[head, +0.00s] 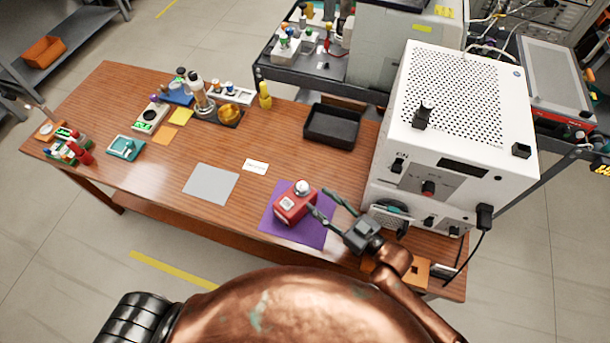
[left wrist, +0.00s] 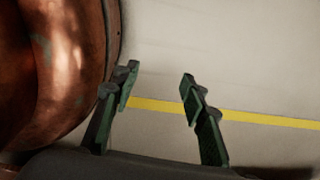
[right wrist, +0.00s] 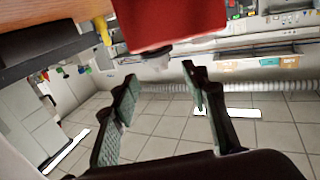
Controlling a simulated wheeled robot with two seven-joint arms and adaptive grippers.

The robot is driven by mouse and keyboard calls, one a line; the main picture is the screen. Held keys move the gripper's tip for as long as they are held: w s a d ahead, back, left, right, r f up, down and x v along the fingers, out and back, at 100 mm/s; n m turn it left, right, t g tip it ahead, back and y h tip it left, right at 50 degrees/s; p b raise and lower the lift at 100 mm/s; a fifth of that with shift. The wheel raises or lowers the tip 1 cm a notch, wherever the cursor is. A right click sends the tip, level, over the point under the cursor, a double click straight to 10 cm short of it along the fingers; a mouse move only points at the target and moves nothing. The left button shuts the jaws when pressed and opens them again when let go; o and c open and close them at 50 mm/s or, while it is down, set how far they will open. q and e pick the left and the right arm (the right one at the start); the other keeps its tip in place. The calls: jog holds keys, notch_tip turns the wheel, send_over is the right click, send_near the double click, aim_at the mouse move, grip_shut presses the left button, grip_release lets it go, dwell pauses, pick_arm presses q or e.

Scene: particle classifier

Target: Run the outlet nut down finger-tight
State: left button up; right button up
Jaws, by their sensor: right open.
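A red box-shaped unit (head: 290,207) with a silvery round top piece (head: 302,187) sits on a purple mat (head: 314,236). I cannot tell whether that top piece is the outlet nut. The white classifier cabinet (head: 400,150) stands to the right. My right gripper (head: 321,201) is open and empty, its fingers pointing at the red unit's right side. My left gripper (left wrist: 158,75) is open and empty over the floor, outside the head view.
A black tray (head: 333,125) lies behind the mat, and a grey sheet (head: 211,184) and white card (head: 255,167) lie to its left. Bottles and small instruments fill the table's far left. The cabinet's front stands close beside my right gripper.

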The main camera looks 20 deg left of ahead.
aim_at(306, 189)
jog(key=shift+w+a+f, duration=0.1)
jog(key=shift+w+f, duration=0.05)
jog(key=shift+w, duration=0.1)
jog(key=x, duration=0.6)
jog(key=shift+a, duration=0.25)
jog(key=shift+w+a, duration=0.25)
jog(key=shift+a, duration=0.3)
jog(key=shift+w+a, duration=0.1)
grip_shut()
jog(key=m+t+p, duration=0.1)
jog(key=p, duration=0.2)
jog(key=shift+r+h, duration=0.35)
jog(key=shift+h, duration=0.05)
jog(key=shift+f+t+p, duration=0.1)
jog(key=shift+t+p, duration=0.3)
jog(key=shift+p, duration=0.35)
pick_arm(q)
notch_tip(306, 189, up, 4)
jog(key=shift+r, duration=0.1)
pick_arm(e)
jog(key=shift+f+m, duration=0.15)
jog(key=shift+m, duration=0.15)
